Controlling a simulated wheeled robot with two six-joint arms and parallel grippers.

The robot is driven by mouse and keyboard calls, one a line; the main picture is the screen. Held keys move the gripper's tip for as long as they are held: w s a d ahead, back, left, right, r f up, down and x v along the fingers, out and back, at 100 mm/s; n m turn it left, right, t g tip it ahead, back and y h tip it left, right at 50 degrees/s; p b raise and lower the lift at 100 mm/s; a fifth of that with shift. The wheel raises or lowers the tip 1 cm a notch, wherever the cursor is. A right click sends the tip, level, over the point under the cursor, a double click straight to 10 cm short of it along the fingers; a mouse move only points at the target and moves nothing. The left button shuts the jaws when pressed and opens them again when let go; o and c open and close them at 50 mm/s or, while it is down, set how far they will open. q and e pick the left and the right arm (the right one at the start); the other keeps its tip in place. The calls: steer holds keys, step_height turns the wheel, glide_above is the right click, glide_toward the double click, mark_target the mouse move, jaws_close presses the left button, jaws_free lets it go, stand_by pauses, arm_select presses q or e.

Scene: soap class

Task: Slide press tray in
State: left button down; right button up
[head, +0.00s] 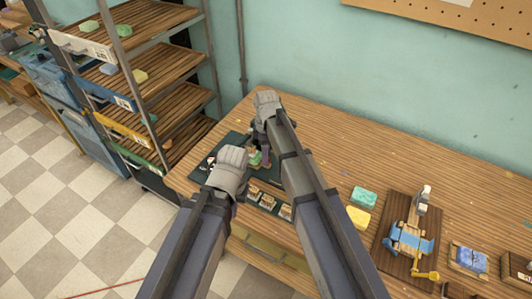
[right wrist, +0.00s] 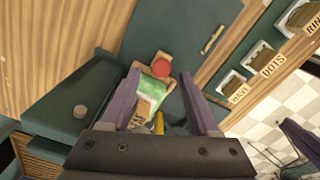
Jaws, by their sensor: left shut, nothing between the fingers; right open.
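The press tray (right wrist: 144,72) is a small wooden piece with a red knob (right wrist: 161,67), seen in the right wrist view. A green soap bar (right wrist: 152,90) lies on it. My right gripper (right wrist: 162,95) is open, its purple fingers on either side of the soap and tray; I cannot tell whether they touch. The dark green press base (right wrist: 65,105) lies around and to the left. In the head view my right gripper (head: 262,142) hangs over the press and hides much of it. My left gripper (head: 226,170) is shut and empty, in front of the press; its fingertips are mostly hidden.
Labelled stamps in a rack (right wrist: 238,78) sit close to the press. Teal soap (head: 364,197), yellow soap (head: 358,216) and a blue-and-wood fixture (head: 409,240) stand to the right. A shelf rack (head: 150,75) stands left. The table's back is clear.

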step_height(320, 180, up, 6)
steer(key=p, duration=0.5)
steer(key=shift+r, duration=0.1)
steer(key=shift+s, duration=0.35)
steer(key=s+m+h, duration=0.1)
steer(key=s+m, duration=1)
steer(key=s, duration=1)
steer(key=shift+d+m, duration=0.15)
steer(key=shift+m, duration=0.25)
